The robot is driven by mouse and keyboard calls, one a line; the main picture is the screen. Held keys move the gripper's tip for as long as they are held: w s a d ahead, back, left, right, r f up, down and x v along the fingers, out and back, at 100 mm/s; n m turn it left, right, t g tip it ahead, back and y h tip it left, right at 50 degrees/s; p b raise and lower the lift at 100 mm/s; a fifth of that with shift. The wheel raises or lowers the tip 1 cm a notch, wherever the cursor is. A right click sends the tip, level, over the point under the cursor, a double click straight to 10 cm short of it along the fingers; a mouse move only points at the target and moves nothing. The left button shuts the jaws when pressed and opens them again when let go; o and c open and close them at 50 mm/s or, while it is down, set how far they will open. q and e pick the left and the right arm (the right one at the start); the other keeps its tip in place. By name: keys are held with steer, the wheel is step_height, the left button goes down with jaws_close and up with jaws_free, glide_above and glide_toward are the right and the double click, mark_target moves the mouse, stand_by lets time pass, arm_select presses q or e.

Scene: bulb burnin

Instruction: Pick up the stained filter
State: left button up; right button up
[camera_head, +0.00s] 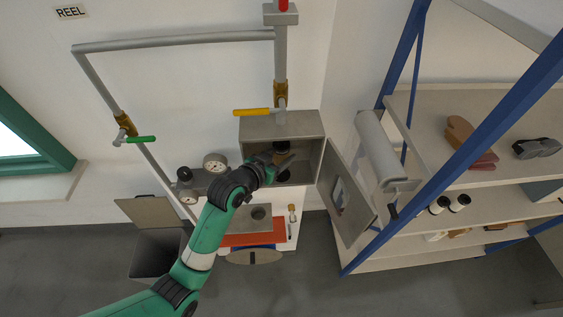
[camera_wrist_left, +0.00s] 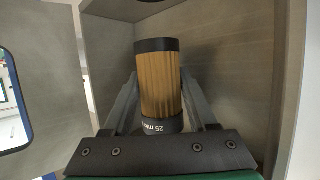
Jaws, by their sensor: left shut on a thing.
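The filter (camera_wrist_left: 160,85) is an amber-brown pleated cylinder with black end caps, the lower one marked "25 mic…" with the rest cut off. In the left wrist view it stands upright inside an open grey box. My left gripper (camera_wrist_left: 158,112) is shut on it, one finger on each side. In the head view my left gripper (camera_head: 284,162) reaches into the grey box (camera_head: 282,126) on the wall and partly hides what is inside. I cannot tell if the filter touches the box floor. My right gripper is not in view.
The box door (camera_head: 342,205) hangs open to the right. A yellow-handled valve (camera_head: 252,112) is above the box and a gauge (camera_head: 215,163) to its left. Below are an orange mat (camera_head: 236,240) and an open bin (camera_head: 157,252). A blue-framed shelf (camera_head: 475,175) stands right.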

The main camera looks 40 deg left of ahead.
arm_select(q)
step_height(320, 180, up, 2)
steer(key=shift+s+d+r+p, duration=0.1)
steer(key=shift+d+p, duration=0.05)
steer(key=shift+p, duration=0.3)
steer(key=s+d+p, duration=0.4)
steer(key=s+d, duration=0.8)
steer(key=d, duration=0.2)
steer(key=shift+s+d+f, duration=0.3)
steer(key=shift+s+f, duration=0.05)
steer(key=shift+f, duration=0.1)
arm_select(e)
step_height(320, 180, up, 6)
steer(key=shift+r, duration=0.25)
